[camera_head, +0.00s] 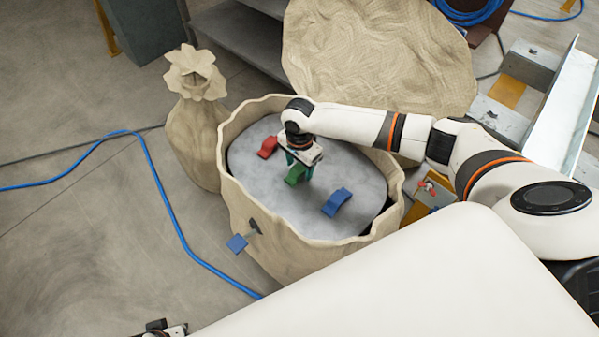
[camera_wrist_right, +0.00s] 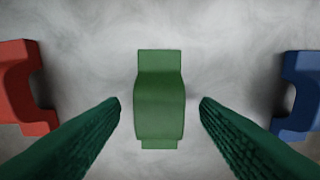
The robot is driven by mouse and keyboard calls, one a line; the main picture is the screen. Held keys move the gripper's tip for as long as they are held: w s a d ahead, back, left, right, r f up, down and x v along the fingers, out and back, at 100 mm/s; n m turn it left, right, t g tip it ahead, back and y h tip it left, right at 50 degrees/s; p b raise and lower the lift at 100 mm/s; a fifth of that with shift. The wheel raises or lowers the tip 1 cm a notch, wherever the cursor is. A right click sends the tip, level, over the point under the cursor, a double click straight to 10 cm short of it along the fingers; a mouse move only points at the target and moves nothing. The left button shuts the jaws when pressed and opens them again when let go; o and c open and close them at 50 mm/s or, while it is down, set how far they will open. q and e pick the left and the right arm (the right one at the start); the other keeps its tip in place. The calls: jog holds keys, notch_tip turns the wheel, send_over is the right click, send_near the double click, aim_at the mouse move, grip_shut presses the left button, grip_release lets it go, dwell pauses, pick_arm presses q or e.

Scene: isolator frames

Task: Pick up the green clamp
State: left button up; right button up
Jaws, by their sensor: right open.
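The green clamp (camera_head: 295,174) lies on a grey, round surface inside a beige wavy-rimmed container in the head view. It also shows in the right wrist view (camera_wrist_right: 159,100), centred between the fingers. My right gripper (camera_head: 301,164) points down over the clamp. Its two green fingers (camera_wrist_right: 160,103) are open, one on each side of the clamp with a gap to both. A small part of what looks like my left gripper (camera_head: 162,329) shows at the bottom edge of the head view; its fingers cannot be made out.
A red clamp (camera_head: 267,147) lies left of the green one, a blue clamp (camera_head: 337,202) to the right. The container's raised rim (camera_head: 225,165) surrounds them. Another blue piece (camera_head: 237,243) is at its front outer side. A beige vase (camera_head: 196,120) stands at left.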

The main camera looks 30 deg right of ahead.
jog(key=shift+c, duration=0.4)
grip_shut()
jog(key=shift+r, duration=0.15)
